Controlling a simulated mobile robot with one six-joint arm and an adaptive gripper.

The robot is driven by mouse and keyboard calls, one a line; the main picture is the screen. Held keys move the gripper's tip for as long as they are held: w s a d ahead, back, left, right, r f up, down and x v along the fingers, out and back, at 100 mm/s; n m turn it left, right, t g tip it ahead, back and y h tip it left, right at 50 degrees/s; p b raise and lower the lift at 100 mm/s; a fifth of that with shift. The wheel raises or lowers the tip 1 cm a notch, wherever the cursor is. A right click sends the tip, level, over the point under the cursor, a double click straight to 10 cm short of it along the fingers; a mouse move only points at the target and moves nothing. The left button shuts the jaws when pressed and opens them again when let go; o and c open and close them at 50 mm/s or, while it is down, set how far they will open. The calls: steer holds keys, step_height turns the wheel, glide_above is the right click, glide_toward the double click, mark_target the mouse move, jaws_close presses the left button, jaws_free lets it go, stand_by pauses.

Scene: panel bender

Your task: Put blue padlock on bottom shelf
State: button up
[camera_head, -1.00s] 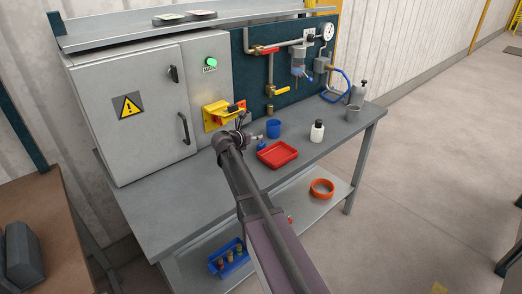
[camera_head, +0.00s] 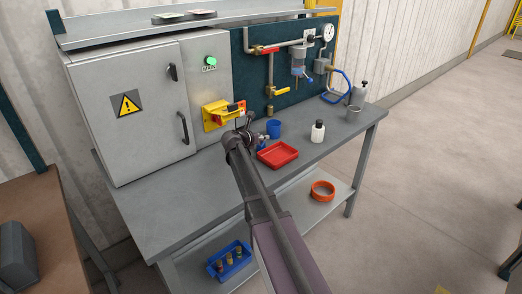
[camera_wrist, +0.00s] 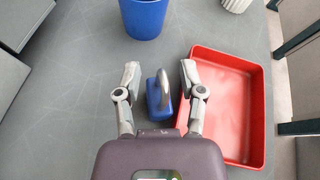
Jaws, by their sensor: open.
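The blue padlock (camera_wrist: 156,99) with its silver shackle stands on the grey tabletop in the wrist view, left of the red tray. My gripper (camera_wrist: 157,76) is open, with one finger on each side of the padlock in that view. I cannot tell whether either finger touches it. The bottom shelf (camera_head: 300,209) is below the tabletop.
The red tray (camera_head: 278,154) is right of my gripper, with a blue cup (camera_head: 273,128) behind.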

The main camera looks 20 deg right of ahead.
steer(key=shift+w+d+f, duration=0.2)
steer(key=shift+w+d, duration=0.05)
steer(key=shift+d, duration=0.1)
stand_by(0.3)
jaws_close()
